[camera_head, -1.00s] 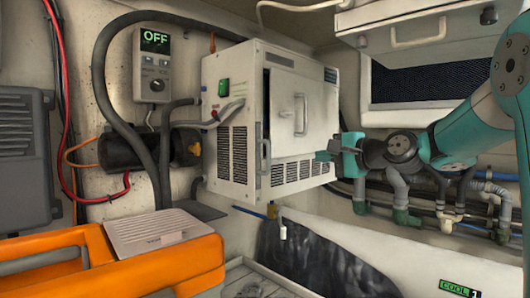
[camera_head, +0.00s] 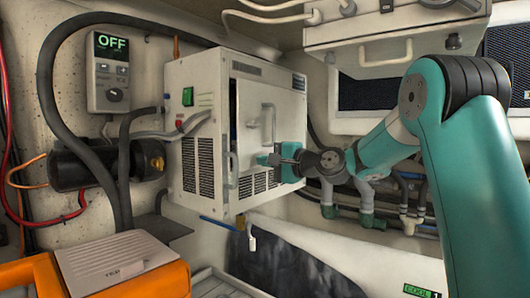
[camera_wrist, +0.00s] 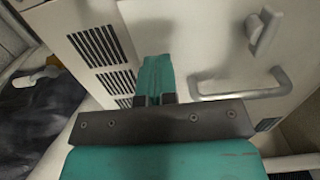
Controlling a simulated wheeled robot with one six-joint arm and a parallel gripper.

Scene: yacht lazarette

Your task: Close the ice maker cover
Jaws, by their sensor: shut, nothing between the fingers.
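The ice maker (camera_head: 190,155) is a white box on the wall with a green switch and vent slots. Its cover (camera_head: 288,105) is the pale front panel with a bar handle (camera_head: 268,122). A dark gap runs down the cover's left edge, so it looks slightly ajar. My gripper (camera_head: 266,160) is shut and empty, in front of the cover's lower part, below the handle. In the wrist view, the gripper's teal fingertips (camera_wrist: 155,72) lie left of the handle (camera_wrist: 245,86), over the pale front. I cannot tell whether they touch it.
A control box reading OFF (camera_head: 110,72) and a black cylinder (camera_head: 82,170) are at the left. An orange case (camera_head: 38,275) stands at the lower left. Pipes (camera_head: 370,205) run behind my arm. A white cabinet (camera_head: 400,40) hangs at the upper right.

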